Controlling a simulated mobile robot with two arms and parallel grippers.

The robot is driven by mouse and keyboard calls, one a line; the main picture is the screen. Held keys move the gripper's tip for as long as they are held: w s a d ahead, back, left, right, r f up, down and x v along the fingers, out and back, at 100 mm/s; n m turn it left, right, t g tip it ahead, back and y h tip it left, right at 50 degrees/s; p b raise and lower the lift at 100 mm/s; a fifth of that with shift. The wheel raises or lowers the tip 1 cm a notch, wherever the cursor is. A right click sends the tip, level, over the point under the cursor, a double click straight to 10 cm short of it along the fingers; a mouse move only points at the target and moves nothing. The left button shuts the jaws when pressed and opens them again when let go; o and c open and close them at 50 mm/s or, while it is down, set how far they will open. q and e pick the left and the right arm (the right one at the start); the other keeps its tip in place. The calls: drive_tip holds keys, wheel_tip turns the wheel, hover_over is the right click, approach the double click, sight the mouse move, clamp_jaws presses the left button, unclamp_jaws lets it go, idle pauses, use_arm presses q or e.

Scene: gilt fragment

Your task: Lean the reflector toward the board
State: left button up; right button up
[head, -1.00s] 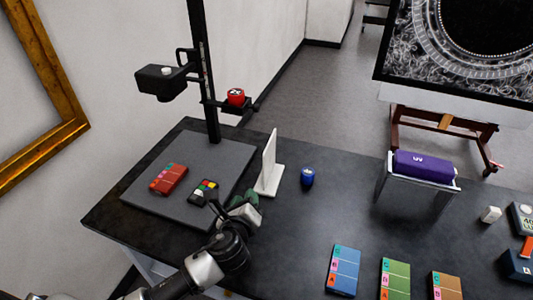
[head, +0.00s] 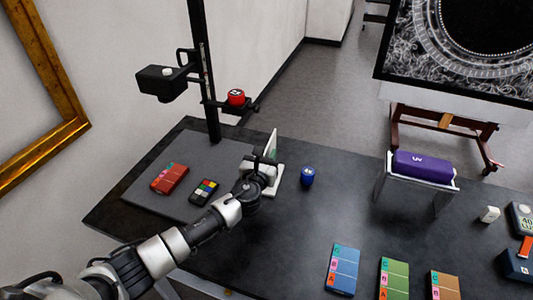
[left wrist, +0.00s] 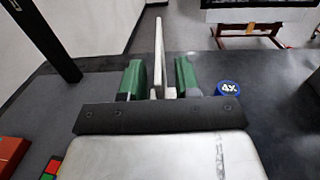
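The reflector is a thin white upright panel on a white foot (head: 279,179), standing on the dark table at the right edge of the grey board (head: 150,207). The left wrist view shows the reflector panel (left wrist: 158,45) edge-on, looking upright. My left gripper (head: 266,160) is at the reflector and hides much of it in the head view. In the left wrist view its green fingers (left wrist: 158,78) stand on both sides of the panel, with a gap visible on each side. My right gripper is not in view.
A red card block (head: 169,178) and a colour chart (head: 205,192) lie on the board, below the black camera stand (head: 202,90). A blue round piece (head: 307,176) stands right of the reflector. A purple roll (head: 422,166) rests on a stand further right. The table centre is clear.

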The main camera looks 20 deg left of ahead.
use_arm(q)
drive_tip(key=shift+w, duration=0.3)
clamp_jaws()
drive_tip(key=a+n+b, duration=0.1)
drive_tip(key=a+n, duration=0.2)
drive_tip(key=a+n+b, duration=0.1)
drive_tip(key=a, duration=0.1)
drive_tip(key=shift+s+f+b, duration=0.1)
drive_tip(key=shift+f+b, duration=0.2)
drive_tip(key=shift+f, duration=0.1)
unclamp_jaws()
